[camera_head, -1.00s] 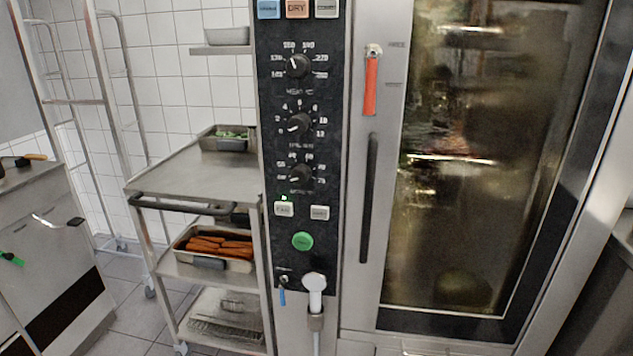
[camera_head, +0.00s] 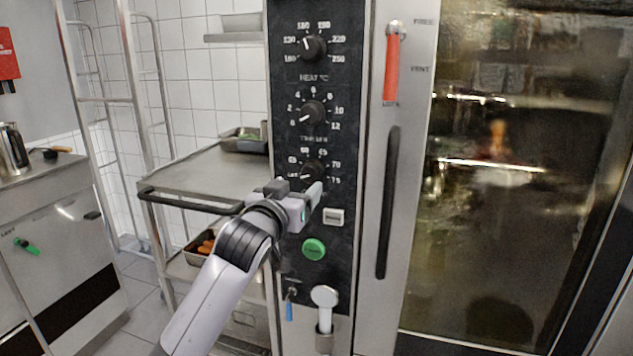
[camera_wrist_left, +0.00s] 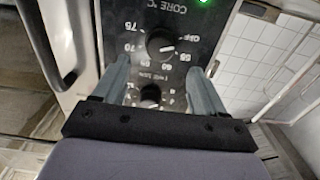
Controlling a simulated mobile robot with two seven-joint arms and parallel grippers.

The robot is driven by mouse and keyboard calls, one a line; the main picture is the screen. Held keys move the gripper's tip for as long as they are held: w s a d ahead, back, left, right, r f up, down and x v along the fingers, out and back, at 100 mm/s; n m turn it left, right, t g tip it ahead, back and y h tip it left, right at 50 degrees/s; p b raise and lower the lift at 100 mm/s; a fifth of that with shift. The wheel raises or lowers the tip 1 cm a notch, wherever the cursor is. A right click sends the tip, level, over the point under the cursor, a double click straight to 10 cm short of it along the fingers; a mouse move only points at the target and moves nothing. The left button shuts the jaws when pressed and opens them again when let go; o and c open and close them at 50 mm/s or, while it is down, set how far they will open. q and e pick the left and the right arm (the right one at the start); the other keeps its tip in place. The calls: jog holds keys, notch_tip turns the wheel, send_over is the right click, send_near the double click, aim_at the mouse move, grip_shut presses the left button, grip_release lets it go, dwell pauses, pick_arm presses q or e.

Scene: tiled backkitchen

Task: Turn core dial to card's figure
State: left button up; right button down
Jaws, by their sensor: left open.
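The core dial (camera_head: 313,172) is the lowest of three black knobs on the oven panel. It also shows in the left wrist view (camera_wrist_left: 160,44), upside down under the "CORE °C" label. Its white mark points toward the OFF and 55 end of the scale. My left gripper (camera_head: 299,188) is in front of the panel, just below and left of the core dial. In the left wrist view its two fingers (camera_wrist_left: 158,78) are apart and empty, pointing toward the dial. I see no readable card. My right gripper is not in view.
Above the core dial are the timer dial (camera_head: 312,113) and heat dial (camera_head: 313,47). A green button (camera_head: 313,249) and a white hand shower (camera_head: 324,303) are below. The oven door handle (camera_head: 388,200) stands to the right. A steel trolley (camera_head: 195,178) stands left.

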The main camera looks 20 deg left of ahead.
aim_at(309, 175)
pick_arm(q)
jog(key=shift+w, duration=3.4)
jog(key=c, duration=1.1)
jog(key=shift+o, duration=0.2)
